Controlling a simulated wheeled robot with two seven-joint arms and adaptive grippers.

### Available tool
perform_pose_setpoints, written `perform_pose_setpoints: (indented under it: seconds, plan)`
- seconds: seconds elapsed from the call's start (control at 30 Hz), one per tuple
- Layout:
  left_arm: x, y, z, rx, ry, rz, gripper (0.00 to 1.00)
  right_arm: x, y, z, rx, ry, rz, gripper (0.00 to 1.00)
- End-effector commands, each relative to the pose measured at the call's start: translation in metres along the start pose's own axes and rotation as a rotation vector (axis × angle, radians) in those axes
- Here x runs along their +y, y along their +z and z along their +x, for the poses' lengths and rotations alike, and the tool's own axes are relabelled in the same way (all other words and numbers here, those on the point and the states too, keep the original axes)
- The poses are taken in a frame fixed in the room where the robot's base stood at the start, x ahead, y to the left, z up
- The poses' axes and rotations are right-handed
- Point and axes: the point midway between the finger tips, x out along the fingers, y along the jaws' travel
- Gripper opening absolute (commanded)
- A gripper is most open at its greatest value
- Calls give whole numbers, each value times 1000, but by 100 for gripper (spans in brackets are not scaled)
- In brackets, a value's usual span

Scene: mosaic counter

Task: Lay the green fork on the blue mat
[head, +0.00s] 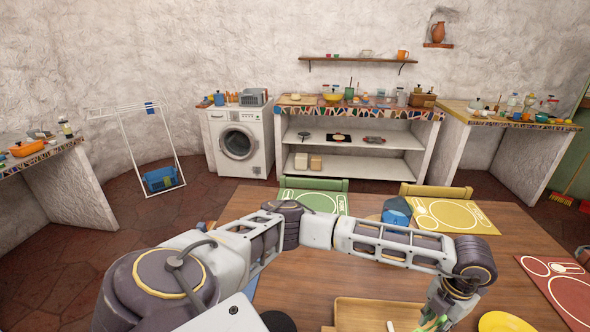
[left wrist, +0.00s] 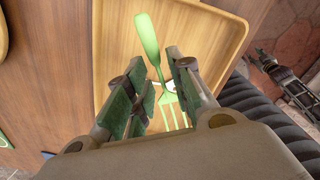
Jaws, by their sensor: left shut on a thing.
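The green fork (left wrist: 150,45) is between the fingers of my left gripper (left wrist: 158,92), which is shut on it. In the left wrist view its handle points up and its tines point toward the gripper's palm. The fork is over the wooden tray (left wrist: 222,45). In the head view my left gripper (head: 437,312) is low at the tray's right side (head: 375,312), and the fork is mostly hidden.
A pale utensil (head: 390,326) lies in the tray. A yellow plate (head: 505,322) is right of the gripper. Green (head: 313,201), yellow (head: 450,215) and red (head: 560,285) mats lie on the table (head: 395,280). A blue object (head: 397,211) stands beside the yellow mat.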

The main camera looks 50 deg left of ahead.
Motion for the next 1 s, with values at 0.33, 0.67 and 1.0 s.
perform_pose_setpoints:
  seconds: [0.33, 0.67, 1.0]
  plan:
    - [-2, 1, 0, 0, 0, 236, 4, 1, 0, 0, 0, 1, 0, 40]
    - [-4, 2, -1, 0, 0, 464, 4, 1, 0, 0, 0, 1, 0, 40]
    - [-6, 3, -1, 0, 0, 699, 4, 1, 0, 0, 0, 1, 0, 40]
